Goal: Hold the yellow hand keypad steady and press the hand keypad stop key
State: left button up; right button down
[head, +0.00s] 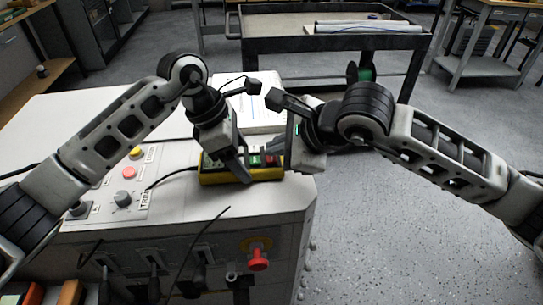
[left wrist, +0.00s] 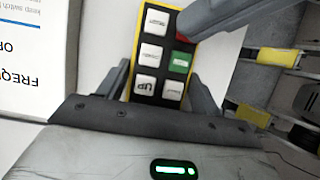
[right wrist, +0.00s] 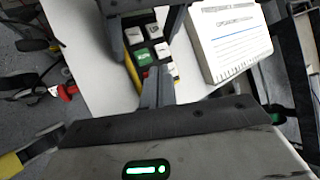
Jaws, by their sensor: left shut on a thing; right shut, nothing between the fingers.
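The yellow hand keypad (head: 207,180) is at the front right of the white cabinet top, its black face with several keys turned up. My left gripper (head: 236,170) is shut on it; in the left wrist view its fingers flank the keypad (left wrist: 147,90). The red key (left wrist: 184,39) shows beside the green key (left wrist: 180,62) and is partly covered by a grey finger of my right gripper. My right gripper (head: 287,160) is shut and empty at the keypad's right end. In the right wrist view its fingers hide part of the keypad (right wrist: 133,72). I cannot tell whether the fingertip touches the red key.
A white booklet (head: 250,108) lies behind the keypad. A panel with a red button (head: 129,172) and knobs is to the left. A red handle (head: 258,259) sticks out of the cabinet front. A dark cart (head: 290,25) stands behind. The floor to the right is clear.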

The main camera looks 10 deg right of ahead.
aim_at(277, 161)
jog(key=shift+r, duration=0.4)
jog(key=shift+r, duration=2.5)
pick_arm(q)
jog(key=o, duration=1.3)
jog(key=shift+o, duration=0.2)
